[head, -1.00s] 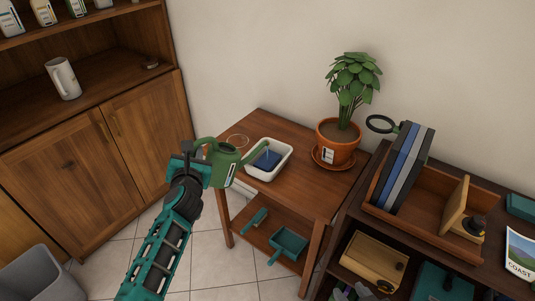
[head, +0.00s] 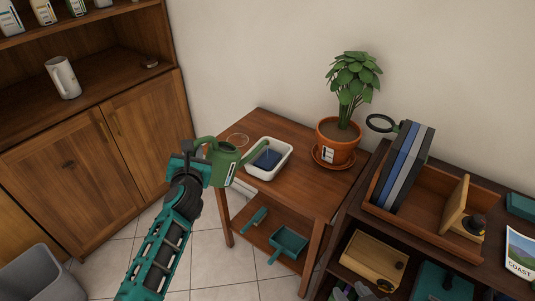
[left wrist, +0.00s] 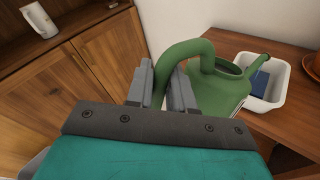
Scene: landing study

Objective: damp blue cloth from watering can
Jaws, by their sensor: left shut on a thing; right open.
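The green watering can (head: 222,165) is held by its handle in my left gripper (head: 192,150), at the left edge of the small wooden table. In the left wrist view the jaws (left wrist: 165,88) are shut around the curved handle of the can (left wrist: 218,95). The spout reaches right, over a white tub (head: 283,163) on the table. The blue cloth (head: 266,160) lies in the tub, and also shows in the left wrist view (left wrist: 258,82). A thin pale line shows below the spout tip; I cannot tell for sure that it is water. My right gripper is not seen.
A potted plant (head: 338,152) stands on the table (head: 302,184) right of the tub. A teal dustpan (head: 289,241) is on the lower shelf. A dark shelf unit with a wooden tray (head: 425,215) stands at right.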

